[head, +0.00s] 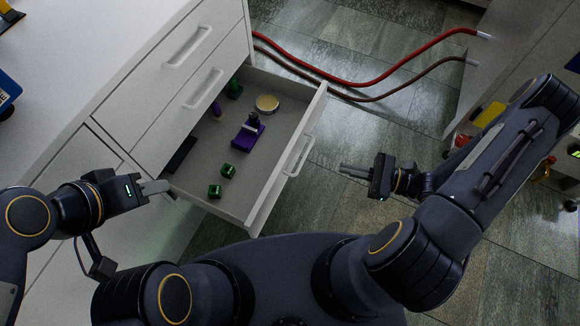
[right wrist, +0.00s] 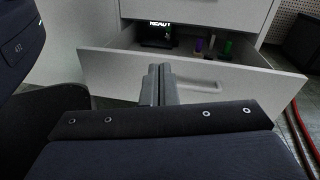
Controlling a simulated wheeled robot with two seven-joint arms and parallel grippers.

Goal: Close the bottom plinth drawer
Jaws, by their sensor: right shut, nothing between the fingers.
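The bottom plinth drawer (head: 286,165) is pulled well out of the white cabinet, with a bar handle (head: 299,156) on its front. It holds green blocks, a purple item, a round tan-topped tin and a dark flat item. My right gripper (head: 342,170) is shut and empty, to the right of the drawer front and apart from it in the head view. In the right wrist view the drawer front (right wrist: 120,68) lies ahead of the shut fingers (right wrist: 159,70). My left gripper (head: 166,186) is by the drawer's left side near the cabinet; its finger gap is unclear.
Two closed drawers with handles (head: 187,46) sit above the open one. Red hoses (head: 370,84) run over the tiled floor behind the drawer. A grey unit with coloured items (head: 490,115) stands at the right.

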